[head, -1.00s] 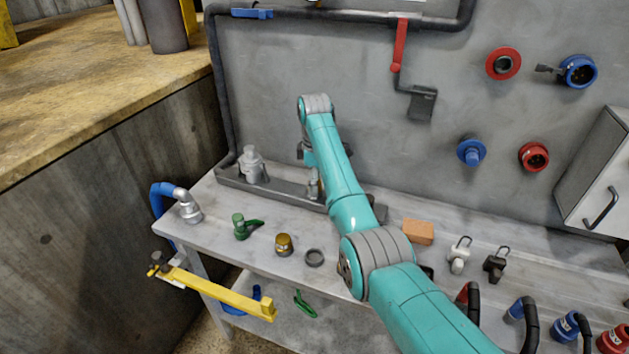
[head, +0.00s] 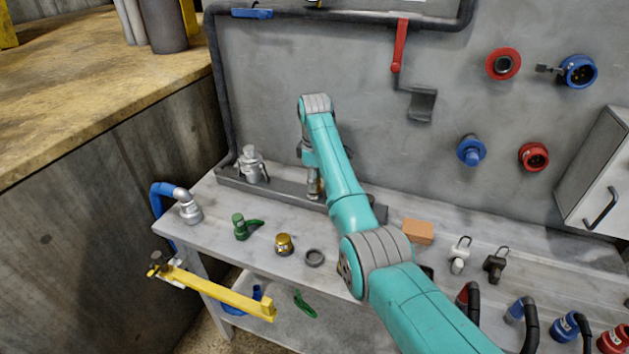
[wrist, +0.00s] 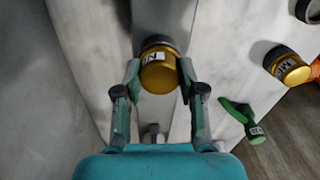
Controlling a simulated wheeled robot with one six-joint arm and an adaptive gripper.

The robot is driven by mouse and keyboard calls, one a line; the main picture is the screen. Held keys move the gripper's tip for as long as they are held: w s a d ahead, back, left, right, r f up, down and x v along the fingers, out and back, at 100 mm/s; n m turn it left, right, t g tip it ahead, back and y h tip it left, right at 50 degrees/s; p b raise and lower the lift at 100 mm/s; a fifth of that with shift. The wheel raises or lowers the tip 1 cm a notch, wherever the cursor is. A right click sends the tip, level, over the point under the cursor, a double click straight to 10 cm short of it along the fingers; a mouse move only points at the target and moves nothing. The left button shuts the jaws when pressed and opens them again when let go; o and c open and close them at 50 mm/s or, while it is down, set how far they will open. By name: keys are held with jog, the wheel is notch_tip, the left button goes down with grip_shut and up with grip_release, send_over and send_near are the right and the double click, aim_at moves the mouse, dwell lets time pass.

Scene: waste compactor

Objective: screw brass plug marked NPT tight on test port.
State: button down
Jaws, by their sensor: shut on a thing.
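A brass plug (wrist: 158,72) is between the fingertips of my gripper (wrist: 160,78) in the wrist view, and the gripper is shut on it. Its white label is partly visible; I read an N, the rest is cut off. A dark rim shows at its far end, over the grey rail (wrist: 160,112); I cannot tell whether it touches a port. In the head view my gripper (head: 313,178) is over the back rail (head: 285,188), largely hidden by my arm. The test port is not clearly visible there.
Another brass plug (head: 284,243), its label starting with M in the wrist view (wrist: 290,68), stands on the bench beside a grey ring (head: 314,258) and a green-handled valve (head: 242,228). A silver fitting (head: 251,166) stands on the rail's left. An orange block (head: 418,232) lies right of my arm.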

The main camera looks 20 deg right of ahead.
jog(key=m, duration=0.2)
jog(key=shift+m, duration=0.4)
jog(key=shift+m, duration=0.7)
jog(key=m, duration=0.3)
jog(key=shift+m, duration=0.4)
jog(key=shift+m, duration=0.6)
jog(key=m, duration=0.4)
jog(key=m, duration=0.5)
